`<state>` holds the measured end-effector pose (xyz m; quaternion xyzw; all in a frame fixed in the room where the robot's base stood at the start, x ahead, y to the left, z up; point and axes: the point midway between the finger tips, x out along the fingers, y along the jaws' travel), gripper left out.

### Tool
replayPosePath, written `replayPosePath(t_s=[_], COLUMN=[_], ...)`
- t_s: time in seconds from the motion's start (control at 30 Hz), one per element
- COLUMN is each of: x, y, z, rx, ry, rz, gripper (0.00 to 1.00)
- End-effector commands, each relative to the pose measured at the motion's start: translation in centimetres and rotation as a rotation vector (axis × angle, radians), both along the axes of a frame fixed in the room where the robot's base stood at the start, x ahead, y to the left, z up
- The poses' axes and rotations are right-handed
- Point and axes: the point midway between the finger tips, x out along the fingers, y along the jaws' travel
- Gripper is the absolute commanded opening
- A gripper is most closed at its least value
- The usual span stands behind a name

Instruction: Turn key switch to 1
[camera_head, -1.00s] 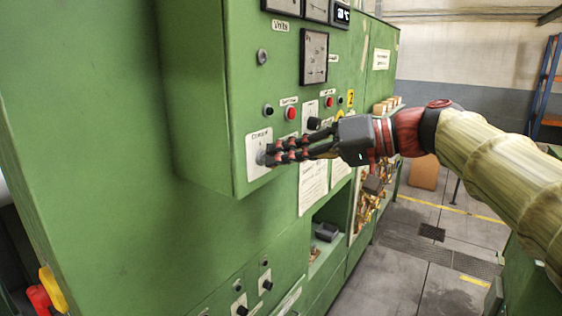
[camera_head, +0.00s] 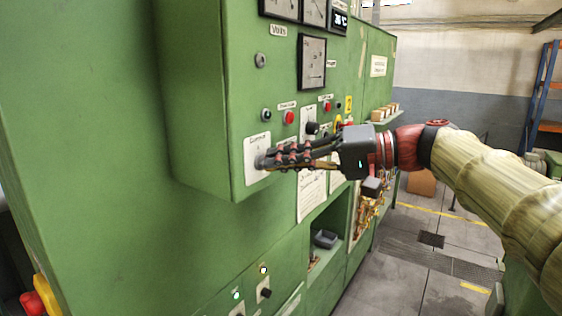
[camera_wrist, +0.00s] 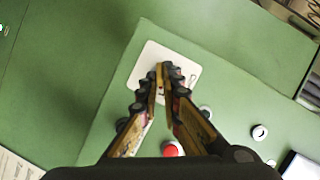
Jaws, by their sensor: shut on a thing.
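The key switch (camera_head: 259,162) sits on a white label plate (camera_head: 252,178) at the lower front corner of the green control box. Only a bit of its grey round body shows; my fingertips hide the rest. My gripper (camera_head: 267,161) reaches in from the right and is shut on the key switch. In the wrist view, the fingertips (camera_wrist: 160,75) meet over the white plate (camera_wrist: 140,78) and cover the key, so its pointed position cannot be read.
Gauges (camera_head: 312,62) are above. Below, a green lamp (camera_head: 236,294) and a white lamp (camera_head: 263,269) are lit. Open floor lies to the right.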

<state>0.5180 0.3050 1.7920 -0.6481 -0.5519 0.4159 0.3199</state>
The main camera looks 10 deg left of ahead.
Motion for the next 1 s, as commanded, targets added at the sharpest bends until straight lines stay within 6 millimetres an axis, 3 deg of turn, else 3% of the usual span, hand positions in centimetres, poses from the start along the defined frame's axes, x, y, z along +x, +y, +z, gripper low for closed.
replayPosePath(t_s=[0.1, 0.13, 0.43, 0.77, 1.0], x=[0.1, 0.1, 0.0, 0.0, 0.0], y=[0.0, 0.0, 0.0, -0.2, -3.4], z=[-0.2, -0.2, -0.1, 0.0, 0.6], rx=[-0.002, -0.002, -0.001, -0.001, -0.001], ry=[0.003, 0.003, 0.000, -0.001, -0.002], rz=[-0.001, -0.001, 0.000, 0.000, -0.005], gripper=[0.00, 0.07, 0.24, 0.24, 0.24])
